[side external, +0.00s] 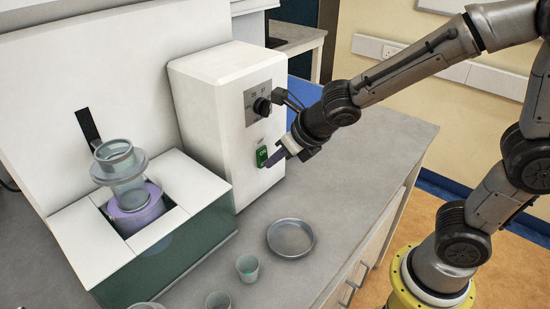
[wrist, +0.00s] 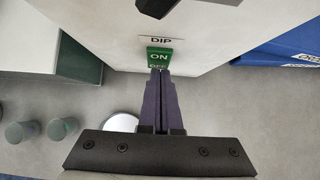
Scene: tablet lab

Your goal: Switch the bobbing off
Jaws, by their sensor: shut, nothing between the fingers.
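A white control box (side external: 222,115) stands on the bench with a green rocker switch (side external: 262,153) low on its front. In the wrist view the switch (wrist: 159,55) sits under the label DIP; its upper part reads ON and the lower lettering, OFF, is partly covered by my fingertips. My gripper (side external: 271,160) is shut and empty, its purple fingers pointing at the lower part of the switch. In the wrist view the fingertips (wrist: 159,72) overlap the switch's bottom edge; I cannot tell whether they touch it. The clear basket assembly (side external: 124,170) is over the bath at left.
A black dial (side external: 262,106) sits above the switch, close to my wrist. The white-topped bath (side external: 85,250) stands left of the box. A round metal dish (side external: 290,238) and small cups (side external: 247,267) are on the bench in front.

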